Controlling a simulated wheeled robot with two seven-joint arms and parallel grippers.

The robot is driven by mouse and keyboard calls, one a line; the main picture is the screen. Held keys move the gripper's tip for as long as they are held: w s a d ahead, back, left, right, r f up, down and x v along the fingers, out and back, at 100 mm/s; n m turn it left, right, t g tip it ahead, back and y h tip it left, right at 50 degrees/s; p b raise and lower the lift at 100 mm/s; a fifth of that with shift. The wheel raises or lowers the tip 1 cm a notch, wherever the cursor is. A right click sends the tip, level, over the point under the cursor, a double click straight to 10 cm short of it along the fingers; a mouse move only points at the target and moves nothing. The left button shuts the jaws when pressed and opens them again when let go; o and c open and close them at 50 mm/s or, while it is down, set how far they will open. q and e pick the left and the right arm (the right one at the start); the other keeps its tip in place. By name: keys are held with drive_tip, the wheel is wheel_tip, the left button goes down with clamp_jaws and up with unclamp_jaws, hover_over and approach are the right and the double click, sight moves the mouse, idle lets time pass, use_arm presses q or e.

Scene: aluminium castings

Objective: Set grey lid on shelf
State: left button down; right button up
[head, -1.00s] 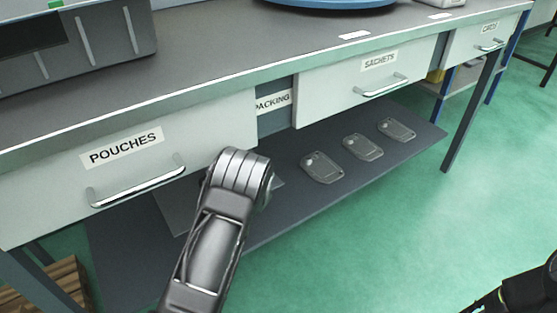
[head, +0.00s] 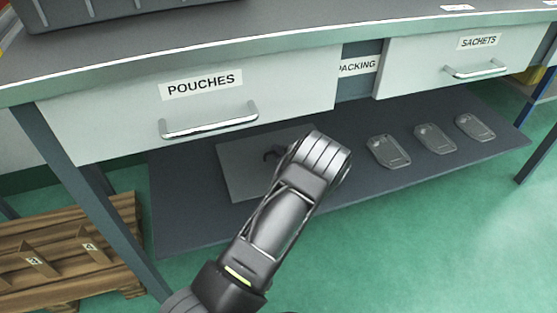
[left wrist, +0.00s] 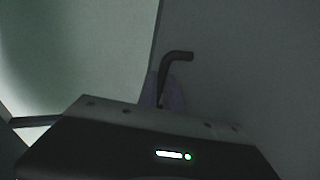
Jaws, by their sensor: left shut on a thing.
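The grey lid (head: 237,168) is a flat, plain rectangular plate in the head view. It lies level over the left part of the dark lower shelf (head: 185,220), under the POUCHES drawer. I cannot tell whether it touches the shelf. My left gripper (head: 283,155) is at the lid, mostly hidden behind my own arm. In the left wrist view, a dark bent handle (left wrist: 176,57) stands between the fingers of my left gripper (left wrist: 168,95), which is shut on it. The lid's dim grey surface (left wrist: 240,70) fills the right side there. My right gripper is not in view.
Several grey castings, among them one (head: 388,152), lie in a row on the shelf right of the lid. The POUCHES drawer (head: 120,120) and the bench top (head: 300,35) overhang the shelf. A table leg (head: 100,205) and a wooden pallet (head: 60,245) stand at left.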

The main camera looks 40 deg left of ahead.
use_arm(q)
wheel_tip(320, 180, down, 4)
drive_tip(key=shift+r+b, duration=0.1)
drive_tip(key=shift+b, duration=0.85)
drive_tip(key=shift+r, duration=0.1)
drive_tip(key=c, duration=1.5)
unclamp_jaws()
drive_tip(key=shift+f, duration=0.2)
drive_tip(key=shift+s+d+r+p, duration=0.15)
drive_tip(key=shift+d+r+p, duration=0.15)
drive_tip(key=shift+d+p, duration=0.1)
drive_tip(key=p+v, duration=0.4)
drive_tip(key=v, duration=0.6)
drive_tip(key=shift+d+r, duration=0.15)
drive_tip(key=shift+s+d, duration=0.2)
drive_tip(key=shift+d, duration=0.15)
